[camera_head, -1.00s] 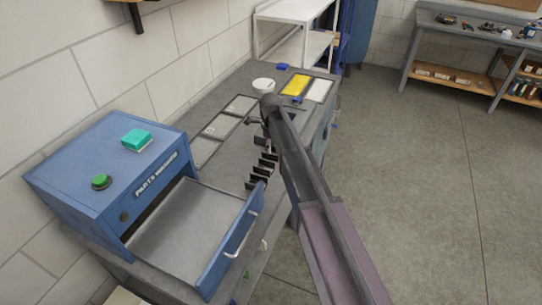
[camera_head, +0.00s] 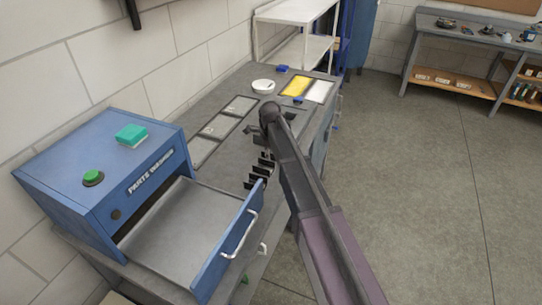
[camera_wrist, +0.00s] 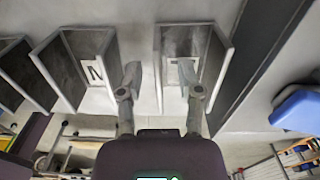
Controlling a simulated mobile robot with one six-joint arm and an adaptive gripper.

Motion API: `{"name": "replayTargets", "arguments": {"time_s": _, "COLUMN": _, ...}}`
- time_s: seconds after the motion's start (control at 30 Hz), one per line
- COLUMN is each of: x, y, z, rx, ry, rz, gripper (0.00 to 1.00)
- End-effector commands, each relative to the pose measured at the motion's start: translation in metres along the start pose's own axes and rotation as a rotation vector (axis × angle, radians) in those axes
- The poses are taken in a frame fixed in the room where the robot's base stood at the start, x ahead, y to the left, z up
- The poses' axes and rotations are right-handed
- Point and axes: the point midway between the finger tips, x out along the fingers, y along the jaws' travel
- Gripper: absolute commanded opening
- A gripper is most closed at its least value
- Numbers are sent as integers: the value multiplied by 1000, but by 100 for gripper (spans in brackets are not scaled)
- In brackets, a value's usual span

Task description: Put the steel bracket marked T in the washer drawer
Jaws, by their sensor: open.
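The steel bracket marked T (camera_wrist: 215,75) is on the right in the wrist view, an open U shape with its letter partly hidden behind my right finger. My gripper (camera_wrist: 160,82) is open and empty. Its fingers appear on either side of the bracket's left wall; I cannot tell how far they are from it. In the head view my arm reaches over the bench near a row of dark brackets (camera_head: 258,172), too small there to read. The washer drawer (camera_head: 178,232) is pulled out of the blue parts washer (camera_head: 100,165) and looks empty.
A bracket marked N (camera_wrist: 70,65) stands left of T, with more brackets beyond it. The bench also holds grey marked panels (camera_head: 220,127), a white bowl (camera_head: 263,86) and yellow and white trays (camera_head: 297,86). The wall is along the left; open floor lies right.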

Motion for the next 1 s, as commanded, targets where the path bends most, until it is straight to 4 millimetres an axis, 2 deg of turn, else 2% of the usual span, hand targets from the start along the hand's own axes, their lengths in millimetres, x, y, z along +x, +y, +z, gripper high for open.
{"name": "replayTargets", "arguments": {"time_s": 0.37, "x": 0, "y": 0, "z": 0, "rx": 0, "ry": 0, "rz": 0, "gripper": 46}}
{"name": "replayTargets", "arguments": {"time_s": 0.5, "x": 0, "y": 0, "z": 0, "rx": -1, "ry": 0, "rz": 0, "gripper": 5}}
{"name": "replayTargets", "arguments": {"time_s": 0.53, "x": 0, "y": 0, "z": 0, "rx": -1, "ry": 0, "rz": 0, "gripper": 0}}
{"name": "replayTargets", "arguments": {"time_s": 1.0, "x": -1, "y": 0, "z": 1, "rx": -1, "ry": 0, "rz": 0, "gripper": 0}}
